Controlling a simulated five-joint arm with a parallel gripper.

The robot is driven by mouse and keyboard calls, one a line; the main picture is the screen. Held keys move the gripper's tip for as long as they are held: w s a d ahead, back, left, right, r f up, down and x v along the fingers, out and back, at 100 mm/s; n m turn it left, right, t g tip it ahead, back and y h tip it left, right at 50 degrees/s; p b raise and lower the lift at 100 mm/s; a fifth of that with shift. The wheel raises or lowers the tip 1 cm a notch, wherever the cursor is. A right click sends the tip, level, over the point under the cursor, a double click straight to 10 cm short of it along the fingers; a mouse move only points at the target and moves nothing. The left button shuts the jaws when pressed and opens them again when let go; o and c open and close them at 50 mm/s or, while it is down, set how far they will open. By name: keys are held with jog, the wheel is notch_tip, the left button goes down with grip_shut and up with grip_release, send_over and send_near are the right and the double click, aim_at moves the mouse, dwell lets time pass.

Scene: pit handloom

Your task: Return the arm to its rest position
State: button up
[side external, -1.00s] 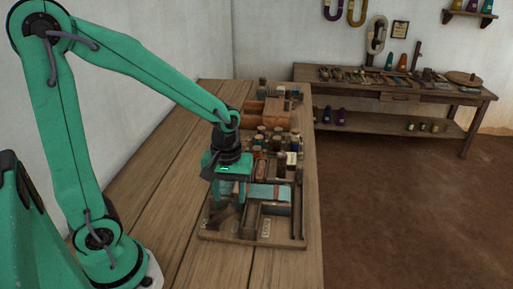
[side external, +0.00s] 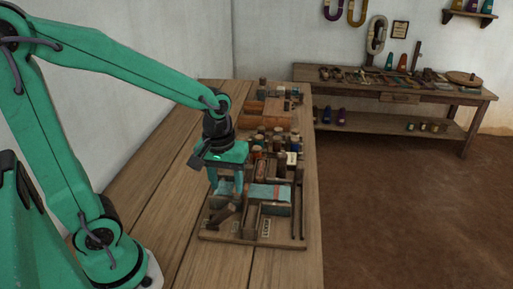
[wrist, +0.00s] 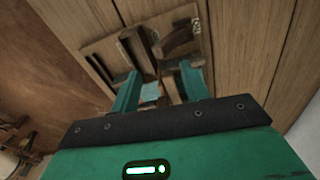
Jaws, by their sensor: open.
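My gripper (side external: 227,184) is above the left part of a wooden compartment tray (side external: 228,236) on the long wooden bench. In the wrist view its two green fingers (wrist: 158,90) stand apart with nothing held between them. The tray (wrist: 100,47) lies below and beyond the fingers. A light blue and red piece (side external: 268,193) lies in the tray, to the right of my gripper; a light blue patch (wrist: 150,91) shows between the fingers in the wrist view. A dark wooden piece (side external: 222,215) lies in the tray's near left part.
Several bobbins and jars (side external: 270,140) stand behind the tray, with orange-brown rolls (side external: 262,121) farther back. The bench's left side (side external: 155,190) is bare. A white wall (side external: 140,60) borders the bench. A second table (side external: 400,90) with tools stands at the back right.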

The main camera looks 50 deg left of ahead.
jog(key=s+r+m+t, duration=0.4)
jog(key=s+r+m, duration=0.2)
jog(key=r, duration=0.3)
jog(key=shift+s+r+m+t, duration=0.2)
jog(key=shift+r+m+t, duration=0.2)
jog(key=shift+m, duration=0.5)
